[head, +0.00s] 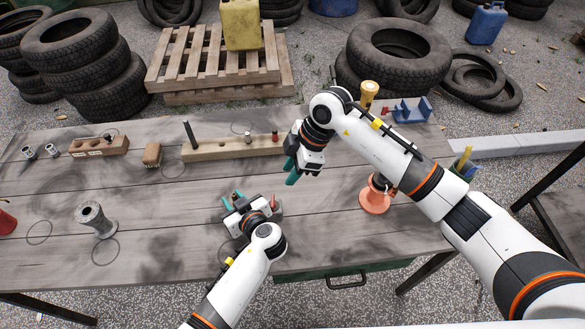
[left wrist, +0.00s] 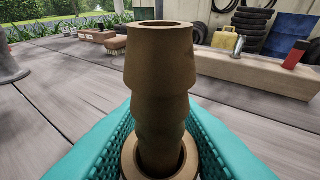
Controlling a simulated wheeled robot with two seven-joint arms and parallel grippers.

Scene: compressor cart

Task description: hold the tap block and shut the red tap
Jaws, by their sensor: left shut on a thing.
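My left gripper (head: 233,200) is low over the front middle of the table. In the left wrist view its teal fingers (left wrist: 160,140) are shut on a brass barbed fitting (left wrist: 160,75), which stands upright between them. I take this fitting as part of the tap block, whose body is hidden under the gripper. A small red part (head: 238,194) shows beside the left fingers; I cannot tell if it is the red tap. My right gripper (head: 291,172) is above the table, to the right and further back, teal fingers pointing down. Its finger gap is unclear, and I see nothing held.
A wooden beam (head: 220,150) with a black post and small fittings lies behind the grippers. A grey spool (head: 95,219) stands at left and an orange spool (head: 374,197) at right.

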